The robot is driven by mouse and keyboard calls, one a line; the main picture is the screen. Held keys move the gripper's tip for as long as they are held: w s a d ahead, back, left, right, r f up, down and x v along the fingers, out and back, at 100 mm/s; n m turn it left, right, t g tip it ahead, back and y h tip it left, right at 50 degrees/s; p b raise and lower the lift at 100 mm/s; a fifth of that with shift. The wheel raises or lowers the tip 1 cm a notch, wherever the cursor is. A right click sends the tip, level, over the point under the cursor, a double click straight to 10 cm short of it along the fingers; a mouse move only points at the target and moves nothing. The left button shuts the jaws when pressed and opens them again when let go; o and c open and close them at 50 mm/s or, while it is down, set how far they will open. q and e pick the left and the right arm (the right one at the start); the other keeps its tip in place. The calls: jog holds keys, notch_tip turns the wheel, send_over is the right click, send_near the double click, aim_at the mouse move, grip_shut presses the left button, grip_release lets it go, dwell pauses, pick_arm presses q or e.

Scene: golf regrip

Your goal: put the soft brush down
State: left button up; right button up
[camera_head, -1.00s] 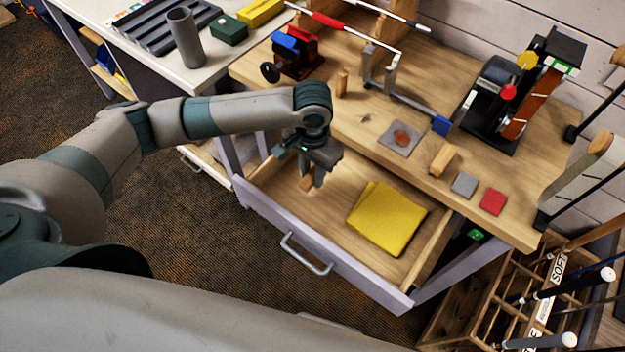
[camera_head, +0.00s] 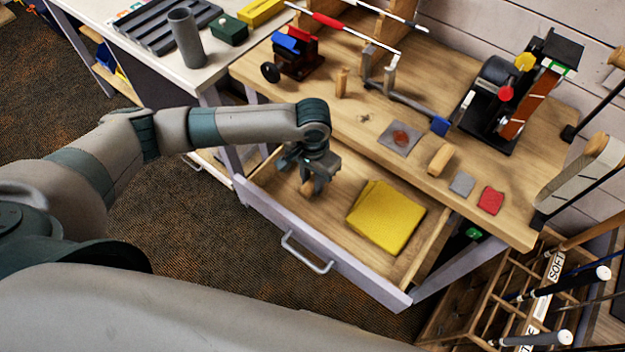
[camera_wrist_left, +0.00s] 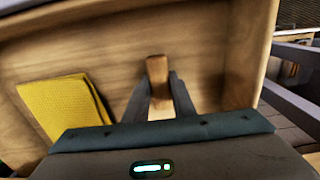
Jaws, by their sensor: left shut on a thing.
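My left gripper (camera_head: 313,184) is inside the open drawer (camera_head: 335,243), near its left end. It is shut on the soft brush (camera_head: 306,188), of which a short wooden part shows below the fingers. In the left wrist view the brush (camera_wrist_left: 157,72) is a small wooden block between the two fingertips (camera_wrist_left: 160,92). It is close to the drawer floor; I cannot tell whether it touches. My right gripper is not in view.
A folded yellow cloth (camera_head: 386,217) lies in the drawer to the right of the gripper. The workbench (camera_head: 350,125) above holds a red and blue vise (camera_head: 294,52), a belt sander (camera_head: 515,90) and small blocks. A club rack (camera_head: 500,300) stands at the lower right.

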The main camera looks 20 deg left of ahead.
aim_at(312, 182)
pick_arm(q)
jog(key=o, duration=1)
jog(key=shift+c, duration=0.2)
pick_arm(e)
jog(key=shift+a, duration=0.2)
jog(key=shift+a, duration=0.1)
pick_arm(q)
notch_tip(312, 182, up, 12)
jog(key=b, duration=0.2)
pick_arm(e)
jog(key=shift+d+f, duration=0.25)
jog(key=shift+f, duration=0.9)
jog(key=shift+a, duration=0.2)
